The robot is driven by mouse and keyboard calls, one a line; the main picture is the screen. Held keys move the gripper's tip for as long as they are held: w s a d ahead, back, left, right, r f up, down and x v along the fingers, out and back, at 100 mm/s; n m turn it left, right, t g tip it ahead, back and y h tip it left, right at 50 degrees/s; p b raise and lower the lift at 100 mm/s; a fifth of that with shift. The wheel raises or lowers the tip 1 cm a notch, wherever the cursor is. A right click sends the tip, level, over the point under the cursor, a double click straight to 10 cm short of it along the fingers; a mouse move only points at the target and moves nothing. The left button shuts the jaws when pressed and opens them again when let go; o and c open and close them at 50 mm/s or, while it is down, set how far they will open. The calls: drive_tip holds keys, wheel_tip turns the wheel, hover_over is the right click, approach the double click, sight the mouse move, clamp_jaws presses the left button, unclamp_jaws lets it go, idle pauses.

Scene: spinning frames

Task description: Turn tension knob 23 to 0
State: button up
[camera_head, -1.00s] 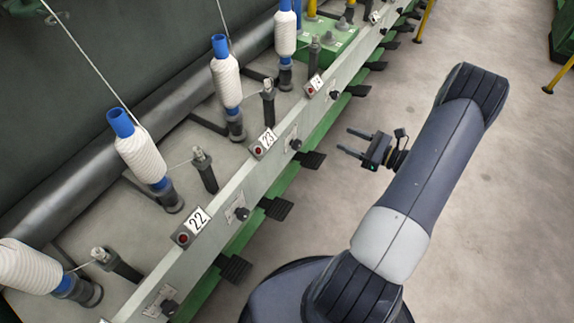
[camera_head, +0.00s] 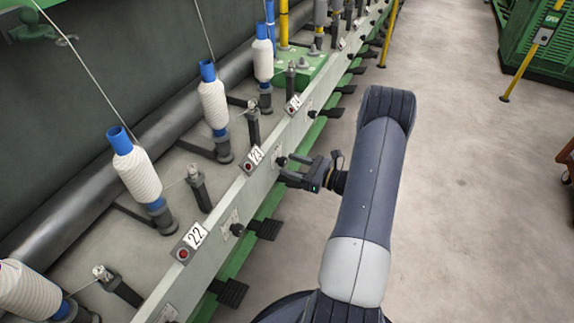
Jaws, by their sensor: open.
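Tension knob 23 (camera_head: 281,161) is a small dark knob on the pale rail, right of the number plate 23 (camera_head: 257,155). My gripper (camera_head: 286,167) points left at the rail with its two dark fingers apart. Its fingertips are close to knob 23, one near it and one lower in the picture. I cannot tell whether they touch the knob or whether it lies between them. The knob's pointer and scale are too small to read.
Knob 22 (camera_head: 237,230) sits nearer on the rail, by plate 22 (camera_head: 194,236). Another knob (camera_head: 312,114) sits farther along. Black pedals (camera_head: 264,229) stick out below the rail. White bobbins (camera_head: 136,175) stand behind it. The floor (camera_head: 450,200) on the right is clear.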

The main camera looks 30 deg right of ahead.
drive_tip(key=shift+x, duration=1)
drive_tip(key=c, duration=1)
drive_tip(key=shift+o, duration=0.2)
